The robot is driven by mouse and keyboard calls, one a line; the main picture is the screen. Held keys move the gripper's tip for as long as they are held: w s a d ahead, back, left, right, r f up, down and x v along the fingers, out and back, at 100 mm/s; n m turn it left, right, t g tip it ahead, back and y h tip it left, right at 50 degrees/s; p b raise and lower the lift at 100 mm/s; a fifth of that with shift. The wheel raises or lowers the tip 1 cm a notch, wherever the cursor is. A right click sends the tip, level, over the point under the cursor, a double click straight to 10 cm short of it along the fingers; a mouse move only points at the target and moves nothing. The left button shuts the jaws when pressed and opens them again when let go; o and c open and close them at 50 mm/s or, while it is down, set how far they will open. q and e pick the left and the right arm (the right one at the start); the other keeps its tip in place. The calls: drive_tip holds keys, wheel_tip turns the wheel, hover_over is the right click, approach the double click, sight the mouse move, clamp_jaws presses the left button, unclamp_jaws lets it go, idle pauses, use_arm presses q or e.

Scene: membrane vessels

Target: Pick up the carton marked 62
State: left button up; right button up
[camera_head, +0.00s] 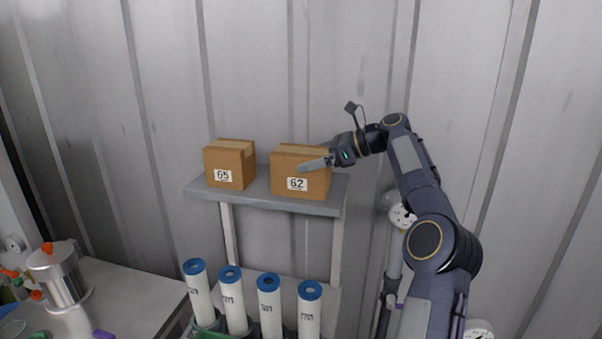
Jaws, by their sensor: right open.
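The carton marked 62 (287,185) is a brown box with a white label. It stands upright on the right part of a grey shelf (262,201). My right gripper (308,166) reaches in from the right with its fingers at the carton's upper right, overlapping its front face in the view. It is open and holds nothing. I cannot tell whether a finger touches the carton. The carton marked 65 (228,165) stands to the left on the same shelf, with a narrow gap between the two. My left gripper is not in view.
Several white cylinders with blue caps (268,283) stand in a rack below the shelf. A metal vessel (60,275) stands on a bench at the lower left. A pipe with a gauge (402,216) is behind my right arm. A ribbed metal wall (280,70) is close behind the shelf.

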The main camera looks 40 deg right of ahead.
drive_tip(key=shift+w+a+f, duration=0.2)
drive_tip(key=shift+w+a, duration=0.1)
drive_tip(key=shift+w, duration=0.1)
drive_tip(key=c, duration=0.9)
drive_tip(key=shift+c, duration=0.7)
drive_tip(key=shift+r, duration=0.2)
